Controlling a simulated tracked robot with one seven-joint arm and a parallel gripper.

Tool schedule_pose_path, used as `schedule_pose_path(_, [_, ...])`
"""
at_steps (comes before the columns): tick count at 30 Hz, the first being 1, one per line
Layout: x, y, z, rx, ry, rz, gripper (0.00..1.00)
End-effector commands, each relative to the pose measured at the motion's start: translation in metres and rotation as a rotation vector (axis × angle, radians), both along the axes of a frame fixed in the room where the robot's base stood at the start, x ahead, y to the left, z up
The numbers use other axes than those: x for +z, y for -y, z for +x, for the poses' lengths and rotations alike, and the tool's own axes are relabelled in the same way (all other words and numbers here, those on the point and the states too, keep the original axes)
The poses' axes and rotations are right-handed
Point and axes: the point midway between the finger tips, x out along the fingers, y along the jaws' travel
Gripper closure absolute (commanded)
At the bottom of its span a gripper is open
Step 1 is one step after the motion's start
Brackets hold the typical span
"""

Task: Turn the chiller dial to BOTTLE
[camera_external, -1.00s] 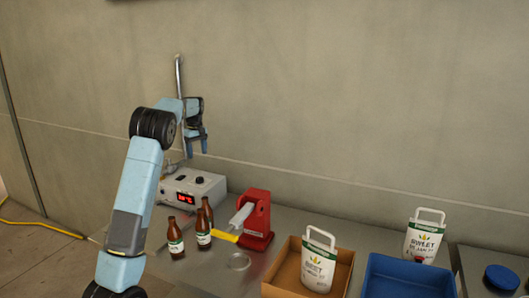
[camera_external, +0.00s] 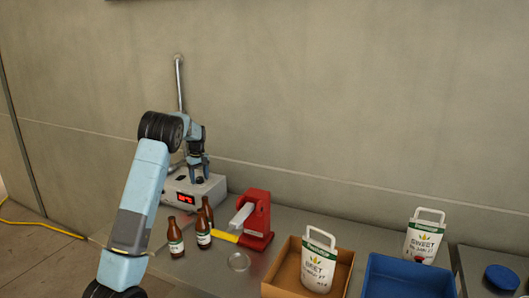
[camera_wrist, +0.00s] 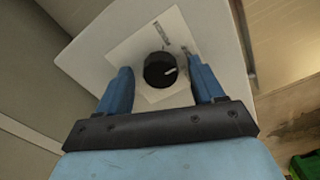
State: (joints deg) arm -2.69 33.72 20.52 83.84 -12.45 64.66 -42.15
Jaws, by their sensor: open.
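The chiller is a pale box (camera_external: 212,190) with a red lit display (camera_external: 186,197), at the back left of the bench by the wall. The lettering on the plate is too blurred to read. My gripper (camera_wrist: 163,85) is open, with one blue finger on each side of the dial. It also shows above the chiller in the external view (camera_external: 199,175). I cannot tell whether the fingers touch the dial.
Brown bottles (camera_external: 175,240) and a red press with a yellow handle (camera_external: 257,215) stand in front of the chiller. A clear ring-shaped item (camera_external: 239,262) lies nearby. A cardboard box (camera_external: 283,270) holds a white pouch, and a blue tray (camera_external: 400,282) is to the right.

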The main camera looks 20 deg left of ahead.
Motion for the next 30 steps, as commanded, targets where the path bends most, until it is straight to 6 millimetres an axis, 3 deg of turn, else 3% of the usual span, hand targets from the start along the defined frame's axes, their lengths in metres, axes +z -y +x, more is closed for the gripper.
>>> schedule_pose_path(7, [-0.0002,0.0000,0.0001,0.000,0.000,0.000,0.34])
schedule_pose_path(24, [0.0003,0.0002,0.0003,-0.001,0.001,0.000,0.88])
schedule_pose_path(30, [0.0005,0.0003,0.0005,-0.013,0.001,0.001,0.89])
